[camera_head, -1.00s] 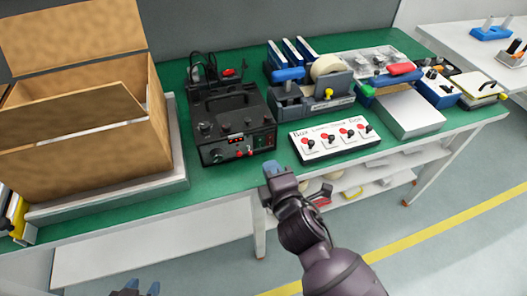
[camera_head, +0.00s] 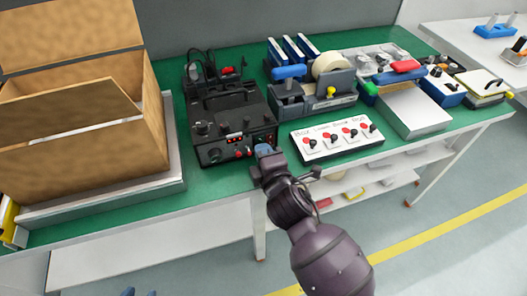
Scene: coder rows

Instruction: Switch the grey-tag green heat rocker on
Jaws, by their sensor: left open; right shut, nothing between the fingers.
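A black bench unit (camera_head: 212,155) with knobs and a small red display (camera_head: 235,137) stands on the green bench top (camera_head: 185,120). A small dark green patch (camera_head: 264,137) shows at the right end of its front; I cannot tell whether this is the green heat rocker, and no grey tag is readable. My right gripper (camera_head: 265,152) is shut and empty, at the unit's front right corner in the picture; I cannot tell whether it touches. My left gripper (camera_head: 139,292) is open, with only its blue tips showing at the bottom edge.
A white panel (camera_head: 337,138) with several red and black controls lies right of my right gripper. A tape dispenser (camera_head: 318,95) stands behind it. A large cardboard box (camera_head: 75,140) fills the left of the bench. A grey box (camera_head: 413,112) stands further right.

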